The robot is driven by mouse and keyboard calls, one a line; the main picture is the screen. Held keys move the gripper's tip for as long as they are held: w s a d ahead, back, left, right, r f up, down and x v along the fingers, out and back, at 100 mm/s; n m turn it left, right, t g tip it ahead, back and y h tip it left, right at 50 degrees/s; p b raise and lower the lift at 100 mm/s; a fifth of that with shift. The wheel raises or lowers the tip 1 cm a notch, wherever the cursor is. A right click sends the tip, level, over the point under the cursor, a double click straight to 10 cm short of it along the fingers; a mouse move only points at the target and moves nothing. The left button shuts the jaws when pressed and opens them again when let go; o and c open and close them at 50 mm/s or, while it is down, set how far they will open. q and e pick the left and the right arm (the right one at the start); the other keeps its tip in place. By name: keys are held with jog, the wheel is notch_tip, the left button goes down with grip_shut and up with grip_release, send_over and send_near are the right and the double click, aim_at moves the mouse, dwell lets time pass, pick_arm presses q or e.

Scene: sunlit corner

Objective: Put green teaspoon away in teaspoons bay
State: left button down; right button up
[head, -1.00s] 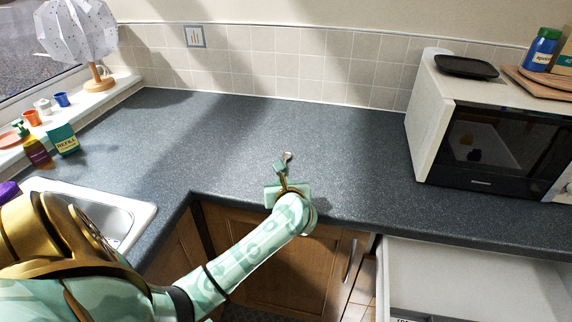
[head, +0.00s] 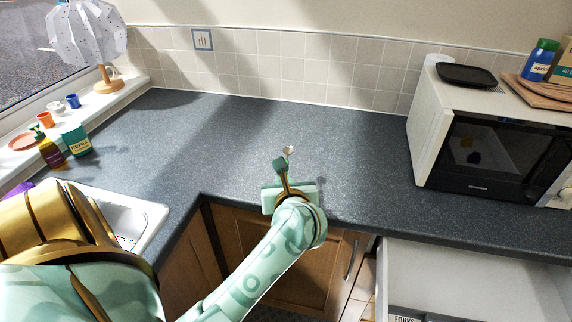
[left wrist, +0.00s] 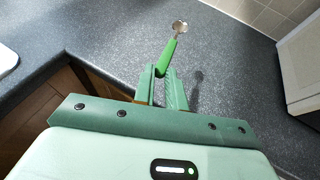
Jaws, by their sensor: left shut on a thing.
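The green teaspoon (left wrist: 168,54) has a green handle and a small metal bowl. In the left wrist view my left gripper (left wrist: 163,78) is shut on its handle, with the bowl pointing up and away. In the head view my left gripper (head: 281,166) is over the front edge of the worktop, and the teaspoon's bowl (head: 289,150) shows just beyond the fingertips. The open drawer (head: 470,262) is at the lower right, with a FORKS label (head: 404,319) at the bottom edge. A teaspoons bay is not visible. My right gripper is not in view.
The worktop (head: 230,130) is clear around the gripper. A microwave (head: 485,150) stands at the right, with a black tray (head: 466,76) on top. A sink (head: 120,215) is at the left. Bottles and cups line the windowsill.

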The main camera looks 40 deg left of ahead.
pick_arm(q)
jog(key=d+r+m+t+h, duration=0.2)
jog(key=d+r+m+h, duration=0.1)
jog(key=d+m+h, duration=0.2)
jog(key=w+d+r+m+t+h, duration=0.1)
jog(key=d+r+m+t+h, duration=0.2)
jog(key=d, duration=0.7)
jog(key=m+h, duration=0.2)
jog(key=shift+d+r+h, duration=0.3)
jog(key=shift+r, duration=0.05)
